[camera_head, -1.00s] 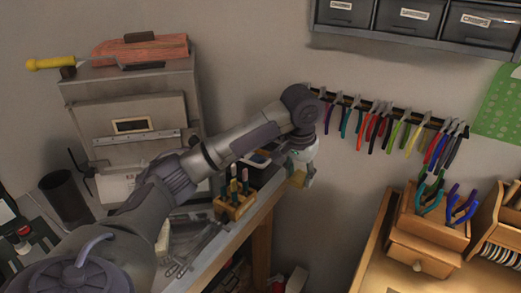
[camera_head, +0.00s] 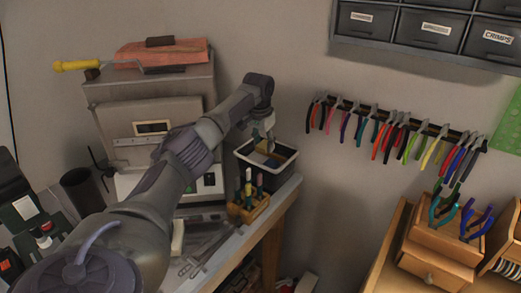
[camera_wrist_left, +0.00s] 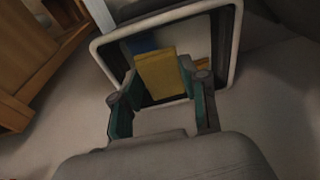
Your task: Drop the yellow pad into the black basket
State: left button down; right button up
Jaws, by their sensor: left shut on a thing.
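The black basket (camera_head: 284,170) with a pale rim stands at the back right corner of the workbench. In the left wrist view its rim (camera_wrist_left: 94,48) frames the scene ahead of my fingers. My left gripper (camera_head: 264,143) is over the basket opening, pointing down. It is shut on the yellow pad (camera_wrist_left: 162,76), which sits between the two fingers (camera_wrist_left: 160,98) against the basket opening. In the head view the pad (camera_head: 262,147) is small and partly hidden by the gripper. My right gripper is not in view.
A wooden holder with coloured-handled tools (camera_head: 248,207) stands just in front of the basket. A grey furnace-like box (camera_head: 150,110) is to its left. A rack of pliers (camera_head: 395,125) hangs on the wall to the right. Something blue (camera_wrist_left: 143,44) shows inside the basket.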

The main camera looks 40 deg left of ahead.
pick_arm(q)
jog(key=shift+a+f, duration=0.4)
jog(key=shift+a, duration=0.3)
notch_tip(320, 180, down, 4)
jog(key=shift+r+p, duration=0.1)
jog(key=shift+p, duration=0.7)
jog(key=shift+f, duration=0.2)
jog(key=shift+f, duration=0.2)
jog(key=c, duration=0.6)
grip_release()
